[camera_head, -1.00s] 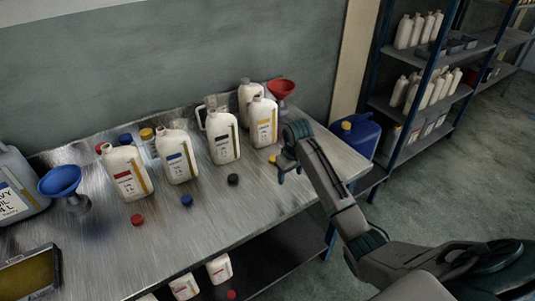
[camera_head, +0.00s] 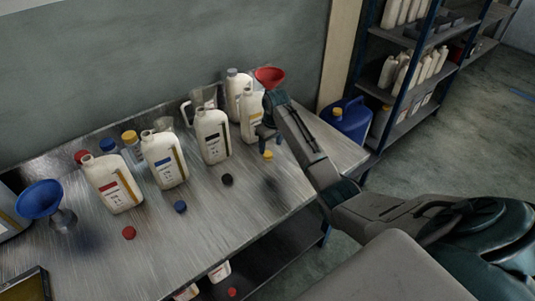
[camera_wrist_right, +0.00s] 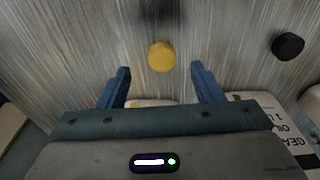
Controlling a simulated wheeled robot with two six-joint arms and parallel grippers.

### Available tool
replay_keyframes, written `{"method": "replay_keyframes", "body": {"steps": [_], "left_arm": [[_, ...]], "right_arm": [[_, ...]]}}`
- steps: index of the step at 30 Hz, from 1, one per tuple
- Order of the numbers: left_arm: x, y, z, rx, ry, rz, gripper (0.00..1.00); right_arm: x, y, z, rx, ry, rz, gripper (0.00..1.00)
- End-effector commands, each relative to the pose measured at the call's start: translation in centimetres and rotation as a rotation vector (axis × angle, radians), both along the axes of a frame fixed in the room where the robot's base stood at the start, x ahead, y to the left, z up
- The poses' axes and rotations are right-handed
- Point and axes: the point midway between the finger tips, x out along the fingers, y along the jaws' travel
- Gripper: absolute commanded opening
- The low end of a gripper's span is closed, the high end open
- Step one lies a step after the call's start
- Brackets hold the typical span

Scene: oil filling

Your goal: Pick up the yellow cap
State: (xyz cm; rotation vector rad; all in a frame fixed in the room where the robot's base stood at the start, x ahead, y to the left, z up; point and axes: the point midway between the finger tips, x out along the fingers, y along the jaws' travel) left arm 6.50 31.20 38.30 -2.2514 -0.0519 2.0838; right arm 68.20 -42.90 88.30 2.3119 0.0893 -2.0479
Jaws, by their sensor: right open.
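The yellow cap (camera_head: 267,154) lies on the metal table near its right end, in front of a white bottle with a yellow label (camera_head: 251,115). My right gripper (camera_head: 268,136) is open and empty, above the table just behind the cap in the head view. In the right wrist view the yellow cap (camera_wrist_right: 162,56) shows ahead of the open blue fingers (camera_wrist_right: 163,82), roughly centred between them and not touching either. My left gripper is not in view.
A black cap (camera_head: 227,180), a blue cap (camera_head: 180,207) and a red cap (camera_head: 129,233) lie along the table (camera_head: 190,240). White bottles stand behind them. A red funnel (camera_head: 270,76) and a blue funnel (camera_head: 40,200) stand at either side. The black cap also shows in the wrist view (camera_wrist_right: 288,46).

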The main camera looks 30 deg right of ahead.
Motion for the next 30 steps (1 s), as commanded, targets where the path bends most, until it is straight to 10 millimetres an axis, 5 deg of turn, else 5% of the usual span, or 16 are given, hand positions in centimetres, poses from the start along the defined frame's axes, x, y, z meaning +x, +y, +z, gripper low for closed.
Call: {"method": "replay_keyframes", "body": {"steps": [9,21,28,30], "left_arm": [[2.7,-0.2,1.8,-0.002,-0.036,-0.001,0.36],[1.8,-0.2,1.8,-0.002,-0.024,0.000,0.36],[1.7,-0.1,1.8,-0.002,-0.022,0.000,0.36],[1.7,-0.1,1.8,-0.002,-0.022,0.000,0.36]], "right_arm": [[1.0,0.3,-3.5,0.002,0.003,0.000,0.60],[1.2,0.3,-4.9,0.000,-0.001,0.001,0.60],[1.2,0.3,-4.9,0.000,0.000,0.001,0.15],[1.2,0.3,-4.9,0.000,0.000,0.001,0.12]]}}
